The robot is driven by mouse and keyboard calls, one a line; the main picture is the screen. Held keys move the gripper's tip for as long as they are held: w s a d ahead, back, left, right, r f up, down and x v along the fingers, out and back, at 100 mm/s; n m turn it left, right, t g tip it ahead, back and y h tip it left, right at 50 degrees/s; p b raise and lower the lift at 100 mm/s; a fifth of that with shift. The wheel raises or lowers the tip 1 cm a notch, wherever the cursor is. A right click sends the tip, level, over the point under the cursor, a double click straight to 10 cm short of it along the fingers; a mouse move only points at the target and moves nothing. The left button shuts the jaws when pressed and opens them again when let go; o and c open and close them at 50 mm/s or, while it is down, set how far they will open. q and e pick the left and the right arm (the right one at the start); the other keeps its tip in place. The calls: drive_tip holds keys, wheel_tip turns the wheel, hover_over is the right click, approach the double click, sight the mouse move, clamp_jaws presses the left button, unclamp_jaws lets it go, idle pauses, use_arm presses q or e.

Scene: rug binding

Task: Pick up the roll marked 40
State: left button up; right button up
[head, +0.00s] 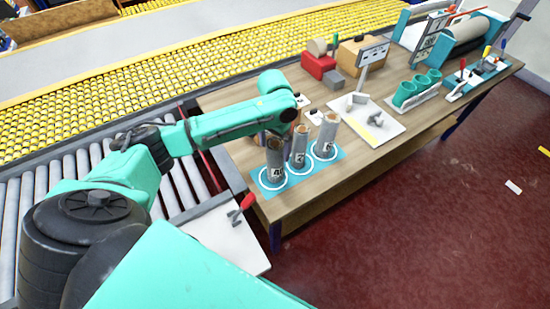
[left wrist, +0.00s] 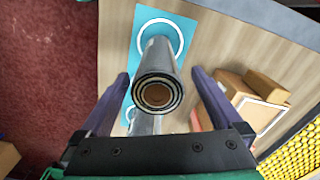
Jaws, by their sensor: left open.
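A grey roll (head: 275,163) with a label that looks like 40 stands upright at the left end of a teal mat (head: 263,187). Two other rolls, a middle one (head: 299,150) and a right one (head: 327,137), stand beside it with labels hard to read. My left gripper (head: 283,130) is open above the left roll, partly hidden by my arm. In the left wrist view the roll's round brown-cored end (left wrist: 157,93) lies between the open fingers, with gaps on both sides. Another roll (left wrist: 143,123) shows partly behind it. My right gripper is out of view.
A white board with a red-handled clamp (head: 240,212) lies left of the rolls. A sign stand (head: 370,58), green tubes (head: 417,90) and a red dispenser (head: 318,65) stand further along the table. A yellow roller conveyor (head: 200,65) runs behind.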

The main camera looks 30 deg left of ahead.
use_arm(q)
wheel_tip(320, 180, down, 3)
drive_tip(key=shift+w+d+f+p, duration=0.1)
drive_tip(key=shift+p, duration=0.3)
drive_tip(key=shift+d+f, duration=0.1)
drive_tip(key=shift+f, duration=0.15)
drive_tip(key=shift+s, duration=0.2)
drive_tip(key=c, duration=0.5)
drive_tip(key=shift+w, duration=0.1)
drive_tip(key=c, duration=1)
drive_tip(key=shift+o, duration=0.2)
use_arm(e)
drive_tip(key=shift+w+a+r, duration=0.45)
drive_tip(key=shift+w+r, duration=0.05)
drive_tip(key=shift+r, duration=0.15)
use_arm(q)
drive_tip(key=shift+r, duration=0.1)
